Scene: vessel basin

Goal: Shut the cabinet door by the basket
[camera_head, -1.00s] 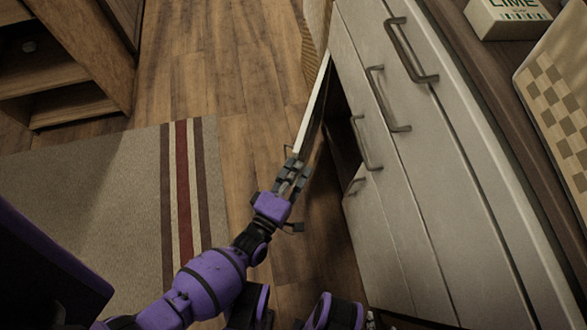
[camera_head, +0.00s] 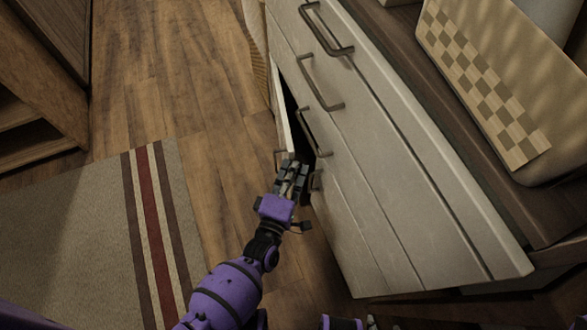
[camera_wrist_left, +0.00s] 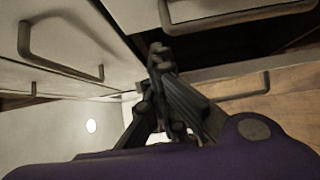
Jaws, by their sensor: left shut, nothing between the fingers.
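The open cabinet door (camera_head: 281,117) shows as a narrow pale edge at the far end of the white cabinet front. It stands partly open, with a dark gap between it and the cabinet. Its handle (camera_head: 277,160) sticks out on the outer side. My left gripper (camera_head: 291,166) is shut and empty at the near edge of the door. Whether it touches the door cannot be told. The wrist view shows its fingers together (camera_wrist_left: 160,75). A woven, basket-like thing (camera_head: 256,45) is partly visible beyond the cabinet.
The cabinet front (camera_head: 390,190) has several dark bar handles, including one at the top (camera_head: 325,28). A tan container with a checkered panel (camera_head: 550,110) stands on the counter. A striped rug (camera_head: 80,220) and bare wood floor (camera_head: 170,80) lie to the left.

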